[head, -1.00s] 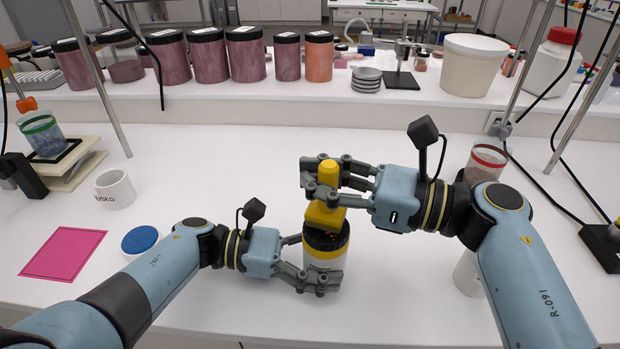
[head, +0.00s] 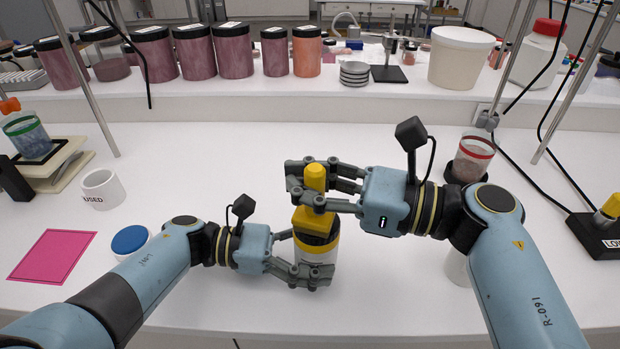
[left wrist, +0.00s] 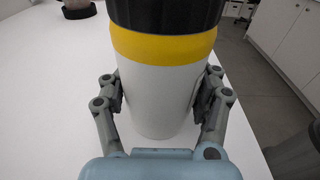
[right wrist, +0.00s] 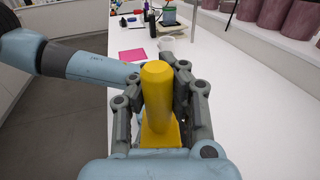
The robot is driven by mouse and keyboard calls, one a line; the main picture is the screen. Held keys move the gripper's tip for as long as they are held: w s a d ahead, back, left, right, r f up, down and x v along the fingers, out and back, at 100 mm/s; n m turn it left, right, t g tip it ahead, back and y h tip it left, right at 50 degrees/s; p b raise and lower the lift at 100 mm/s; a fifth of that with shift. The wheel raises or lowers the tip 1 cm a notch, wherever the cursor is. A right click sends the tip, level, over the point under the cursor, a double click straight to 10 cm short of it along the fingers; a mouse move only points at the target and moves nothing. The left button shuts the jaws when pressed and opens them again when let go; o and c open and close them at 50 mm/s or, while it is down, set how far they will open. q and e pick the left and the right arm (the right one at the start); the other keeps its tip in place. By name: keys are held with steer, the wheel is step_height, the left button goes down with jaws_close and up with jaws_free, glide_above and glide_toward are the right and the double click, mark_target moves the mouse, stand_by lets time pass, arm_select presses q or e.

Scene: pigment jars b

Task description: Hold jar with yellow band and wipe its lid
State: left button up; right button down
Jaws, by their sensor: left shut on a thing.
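The white jar with the yellow band (head: 318,257) stands upright near the table's front edge, its black lid (head: 318,239) on top. My left gripper (head: 322,272) is shut around the jar's body, one finger on each side; in the left wrist view the jar (left wrist: 160,85) fills the space between the fingers. My right gripper (head: 300,185) is shut on the handle of a yellow wiper (head: 314,178). The wiper's wide lower block is at the lid and covers part of it; exact contact is hard to tell. The wiper also shows in the right wrist view (right wrist: 158,95).
A blue lid (head: 130,239), a pink sheet (head: 52,256) and a white mug (head: 102,190) lie to the left. A red-rimmed jar (head: 473,158) stands behind my right arm. A black labelled holder (head: 597,240) is at the far right. Several jars line the back shelf.

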arm_select(q)
steer(key=shift+s+a+f, duration=0.1)
steer(key=shift+s+f, duration=0.15)
steer(key=shift+f, duration=0.1)
arm_select(e)
steer(key=shift+w+a, duration=0.4)
steer(key=shift+d+r, duration=0.2)
steer(key=shift+r, duration=0.65)
steer(key=shift+d+r, duration=0.2)
steer(key=shift+r, duration=0.65)
steer(key=shift+d+r, duration=0.2)
steer(key=shift+r, duration=0.65)
arm_select(q)
steer(key=o, duration=1.6)
steer(key=shift+w+r, duration=0.1)
steer(key=shift+w, duration=0.1)
arm_select(e)
steer(key=shift+w, duration=0.1)
arm_select(q)
steer(key=shift+o, duration=0.4)
steer(key=shift+r, duration=0.1)
